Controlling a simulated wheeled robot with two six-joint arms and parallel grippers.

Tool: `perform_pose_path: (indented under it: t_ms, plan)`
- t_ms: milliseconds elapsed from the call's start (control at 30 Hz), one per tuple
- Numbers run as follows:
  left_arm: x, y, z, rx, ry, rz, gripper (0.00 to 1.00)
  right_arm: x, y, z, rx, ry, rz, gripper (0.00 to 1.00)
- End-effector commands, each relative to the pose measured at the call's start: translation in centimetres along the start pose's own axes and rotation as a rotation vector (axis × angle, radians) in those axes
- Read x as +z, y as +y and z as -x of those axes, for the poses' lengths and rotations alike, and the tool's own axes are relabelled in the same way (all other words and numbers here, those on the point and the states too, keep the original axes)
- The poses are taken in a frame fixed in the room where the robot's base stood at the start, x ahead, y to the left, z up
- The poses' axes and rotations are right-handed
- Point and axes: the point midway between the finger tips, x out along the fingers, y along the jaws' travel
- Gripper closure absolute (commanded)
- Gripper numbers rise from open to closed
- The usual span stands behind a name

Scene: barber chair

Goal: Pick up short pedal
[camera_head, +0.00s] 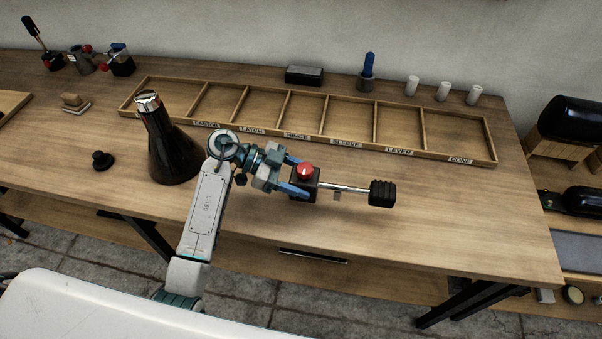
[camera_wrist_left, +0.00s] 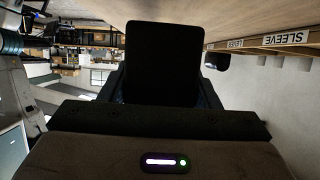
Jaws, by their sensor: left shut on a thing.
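The short pedal has a ribbed black foot pad (camera_head: 381,193), a bright metal rod (camera_head: 345,188) and a black block with a red knob (camera_head: 304,171). My left gripper (camera_head: 298,180) is shut on the black block, with a blue finger on either side. The rod points right, away from the gripper. In the left wrist view a plain black block face (camera_wrist_left: 163,63) fills the space between the fingers. I cannot tell how far the pedal is above the table. My right gripper is not in view.
A wooden tray (camera_head: 375,149) with labelled compartments, all empty, lies behind the gripper. A dark cone-shaped bottle (camera_head: 170,150) stands close left of my left arm. A black knob (camera_head: 102,160) is farther left. The tabletop (camera_head: 470,225) at front right is clear.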

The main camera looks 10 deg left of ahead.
Motion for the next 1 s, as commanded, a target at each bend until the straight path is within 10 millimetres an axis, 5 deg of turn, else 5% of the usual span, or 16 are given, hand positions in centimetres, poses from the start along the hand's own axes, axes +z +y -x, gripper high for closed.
perform_pose_path:
  t_ms: [300,500,1000]
  plan:
    - [-1.1,7.7,-1.1,-0.001,0.003,-0.002,0.86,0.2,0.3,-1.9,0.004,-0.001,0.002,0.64]
    - [-1.7,10.9,-1.4,0.000,0.002,-0.002,0.86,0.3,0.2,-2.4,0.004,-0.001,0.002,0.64]
    - [-2.0,12.3,-1.5,-0.001,0.002,-0.002,0.86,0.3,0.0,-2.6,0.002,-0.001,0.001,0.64]
